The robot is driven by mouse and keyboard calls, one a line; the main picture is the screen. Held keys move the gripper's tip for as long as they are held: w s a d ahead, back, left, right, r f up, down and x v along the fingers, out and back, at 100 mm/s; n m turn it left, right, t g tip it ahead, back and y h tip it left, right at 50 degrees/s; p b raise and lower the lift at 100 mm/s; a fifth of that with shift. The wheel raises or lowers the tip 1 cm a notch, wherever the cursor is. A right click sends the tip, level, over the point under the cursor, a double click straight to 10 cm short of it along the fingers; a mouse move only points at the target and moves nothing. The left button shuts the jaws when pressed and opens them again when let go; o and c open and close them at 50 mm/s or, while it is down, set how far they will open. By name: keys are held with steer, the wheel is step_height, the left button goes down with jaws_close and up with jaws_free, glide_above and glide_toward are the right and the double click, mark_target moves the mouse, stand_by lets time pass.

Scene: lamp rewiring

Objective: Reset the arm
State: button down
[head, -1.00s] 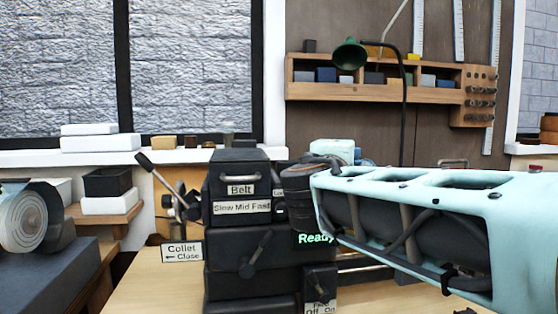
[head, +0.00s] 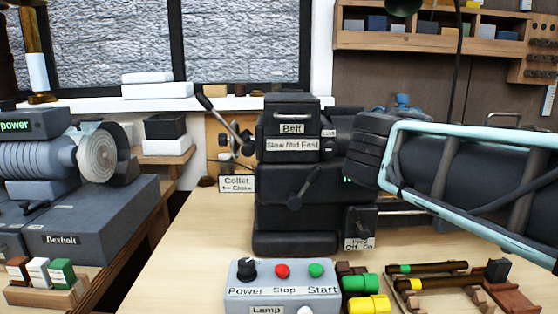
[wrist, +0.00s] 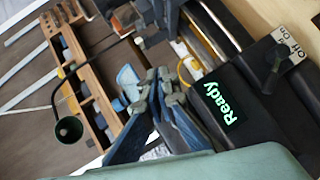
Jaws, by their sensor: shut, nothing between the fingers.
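My arm (head: 450,178) reaches in from the right in the head view, with its dark end in front of the right side of a black machine (head: 292,180) labelled Belt and Slow Mid Fast. I cannot make out my gripper for sure in the head view. In the wrist view my gripper (wrist: 150,88) shows as blue-grey fingers, shut and empty. Beside it is the machine's black face with a green Ready display (wrist: 225,102). I cannot tell how near the fingers are to the machine.
A control box (head: 282,282) with Power, Stop and Start stands at the front of the bench. Green and yellow cylinders (head: 368,304) and a wooden rack (head: 512,296) lie to its right. A grey machine (head: 95,222) stands left. A wall shelf (head: 432,42) and green lamp (wrist: 68,129) are behind.

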steer(key=s+a+f+m+g+y, duration=0.35)
steer(key=s+a+f, duration=0.25)
steer(key=s+f, duration=0.5)
steer(key=s+a+f+m+g+y, duration=0.3)
steer(key=s+a+f+m+y, duration=0.4)
steer(key=f, duration=0.5)
step_height(320, 180, up, 26)
steer(key=s+n+h+p, duration=0.1)
steer(key=n+h+p, duration=0.1)
steer(key=p, duration=2.4)
steer(key=shift+d+r+p, duration=0.15)
steer(key=shift+d+p, duration=0.2)
steer(key=shift+s+a, duration=0.1)
